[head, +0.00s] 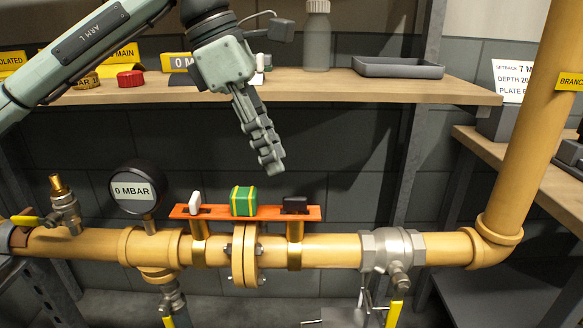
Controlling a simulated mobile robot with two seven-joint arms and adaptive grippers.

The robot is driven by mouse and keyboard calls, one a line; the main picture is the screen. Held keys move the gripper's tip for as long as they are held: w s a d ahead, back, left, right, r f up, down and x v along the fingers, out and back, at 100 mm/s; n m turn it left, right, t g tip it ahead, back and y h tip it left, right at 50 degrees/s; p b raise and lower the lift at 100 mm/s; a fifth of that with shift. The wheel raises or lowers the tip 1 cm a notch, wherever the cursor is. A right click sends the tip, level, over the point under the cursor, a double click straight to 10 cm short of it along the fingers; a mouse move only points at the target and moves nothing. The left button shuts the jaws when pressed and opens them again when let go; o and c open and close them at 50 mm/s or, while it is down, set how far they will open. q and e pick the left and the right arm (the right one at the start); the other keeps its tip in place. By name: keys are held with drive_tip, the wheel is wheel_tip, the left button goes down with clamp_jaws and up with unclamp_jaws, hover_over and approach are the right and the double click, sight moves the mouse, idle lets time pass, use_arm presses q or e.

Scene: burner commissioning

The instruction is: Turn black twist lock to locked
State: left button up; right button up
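The black twist lock (295,205) sits at the right end of an orange bar (270,214) mounted above the yellow pipe. A white twist lock (195,203) stands at the bar's left end. A green block with yellow bands (244,201) sits on the bar between them. My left gripper (271,166) points down above the bar, up and to the left of the black lock and apart from it. Its fingers show nearly edge-on, so their opening cannot be told. Nothing shows held in it. My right gripper is not in view.
A gauge reading 0 MBAR (134,187) stands on the pipe (335,251) left of the bar. A valve (393,249) is to the right. Behind, a wooden shelf (400,92) carries a bottle (317,40) and grey tray (398,68). A vertical yellow pipe (530,120) rises at right.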

sight(294, 198)
use_arm(q)
drive_tip(key=shift+x, duration=3.8)
drive_tip(key=shift+d, duration=0.1)
clamp_jaws()
